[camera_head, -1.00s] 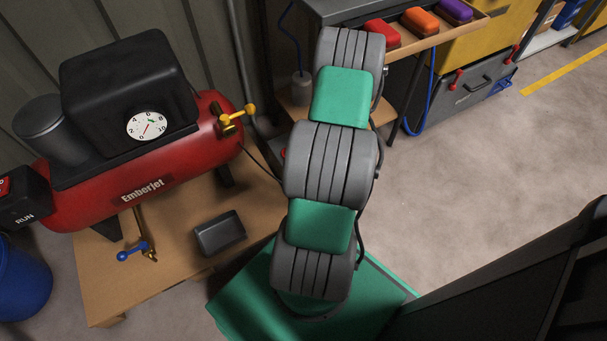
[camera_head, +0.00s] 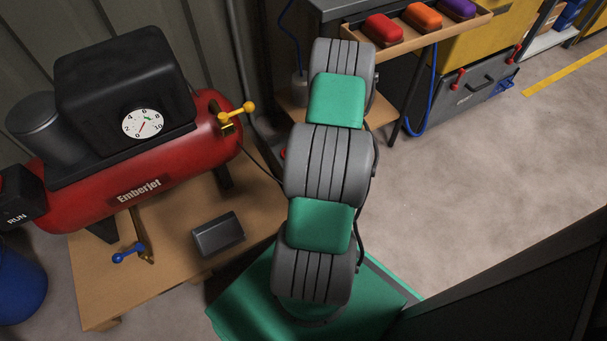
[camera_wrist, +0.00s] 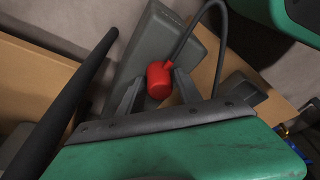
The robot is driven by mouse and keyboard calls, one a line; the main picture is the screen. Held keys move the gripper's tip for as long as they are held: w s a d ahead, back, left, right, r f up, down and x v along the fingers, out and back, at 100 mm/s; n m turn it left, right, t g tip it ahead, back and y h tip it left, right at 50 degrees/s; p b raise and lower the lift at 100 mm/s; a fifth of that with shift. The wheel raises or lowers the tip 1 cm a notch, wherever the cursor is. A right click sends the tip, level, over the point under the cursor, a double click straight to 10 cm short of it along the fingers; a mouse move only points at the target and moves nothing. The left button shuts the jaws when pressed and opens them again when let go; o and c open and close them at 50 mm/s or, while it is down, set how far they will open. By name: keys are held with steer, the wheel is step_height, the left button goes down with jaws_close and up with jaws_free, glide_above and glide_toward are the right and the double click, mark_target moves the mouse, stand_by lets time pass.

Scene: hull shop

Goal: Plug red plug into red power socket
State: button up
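Behind the plug is a long grey housing (camera_wrist: 147,42). I cannot tell whether the plug touches it, and no red socket opening shows clearly. In the head view my arm hides the gripper; only a small red spot shows at the arm's left edge.
The red compressor (camera_head: 135,190) stands left on a wooden platform (camera_head: 165,285), with a dark box (camera_head: 217,234) in front. A shelf tray (camera_head: 400,45) with red, orange and purple blocks is at the back. Open floor (camera_head: 460,170) lies right.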

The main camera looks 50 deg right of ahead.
jaws_close()
steer(key=shift+r, duration=0.1)
steer(key=shift+r, duration=0.2)
step_height(320, 180, up, 4)
steer(key=shift+s+a+f+p, duration=0.1)
steer(key=shift+p, duration=1.15)
steer(key=s+a+r+p, duration=0.5)
steer(key=s+a+r, duration=0.3)
steer(key=s+a, duration=0.1)
steer(key=shift+s+a+r, duration=0.3)
steer(key=shift+a+r, duration=0.05)
